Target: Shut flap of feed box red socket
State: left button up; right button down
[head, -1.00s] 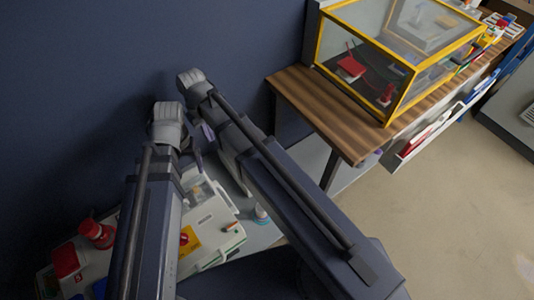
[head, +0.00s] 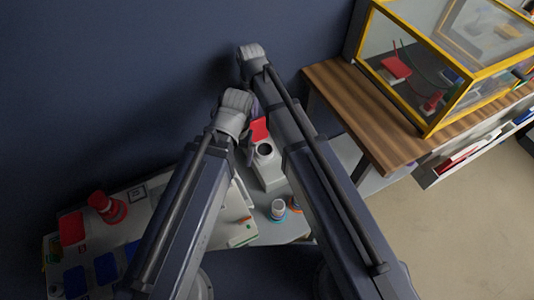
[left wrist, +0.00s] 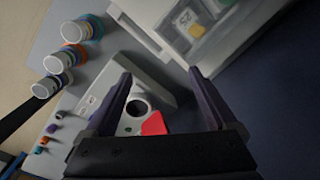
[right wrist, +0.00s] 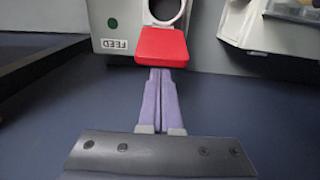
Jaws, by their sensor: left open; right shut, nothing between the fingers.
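The feed box (right wrist: 120,25) is pale grey, with a FEED label, a green dot and a round socket opening (right wrist: 165,10). Its red flap (right wrist: 161,46) stands open, away from the opening. My right gripper (right wrist: 160,72) is shut and empty, fingertips at the flap's near edge; I cannot tell whether they touch. In the left wrist view, my left gripper (left wrist: 160,73) is open, with the feed box and dark opening (left wrist: 136,106) showing between and beyond its fingers. In the head view, the red flap (head: 258,129) shows between my arms, which hide both fingertips.
Another pale box with a clear-windowed compartment (left wrist: 200,22) stands beside the feed box. Several ringed cylinders (left wrist: 80,30) stand on the grey table. Red flaps and a red socket part (head: 107,207) are at left. A wooden table (head: 345,100) with a yellow-framed case is at right.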

jog(key=shift+f+b, duration=0.7)
jog(key=shift+f, duration=0.4)
